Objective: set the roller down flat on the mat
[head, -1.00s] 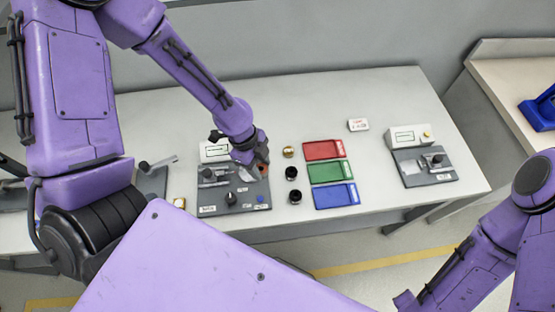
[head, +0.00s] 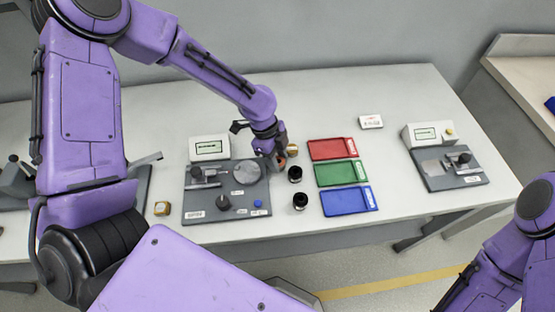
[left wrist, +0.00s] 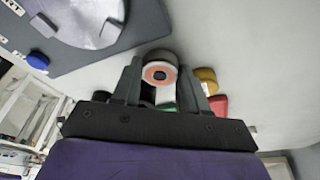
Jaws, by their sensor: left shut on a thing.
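The roller (left wrist: 160,73) is a short cylinder with a grey rim and an orange ring on its end face. It sits between the fingers of my left gripper in the left wrist view, its end face toward the camera. In the head view my left gripper (head: 276,160) is shut on it, right of the grey disc (head: 246,172) and close to the brass piece; the roller is mostly hidden there. Its height above the table cannot be told. No surface is clearly recognisable as the mat. My right arm is at the lower right; its gripper is out of frame.
A grey plate (head: 220,207) with a lever and knobs carries the disc. Black cylinders (head: 295,174) (head: 300,201) stand beside red (head: 332,149), green (head: 341,173) and blue (head: 348,201) trays. A second device (head: 447,168) stands at right.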

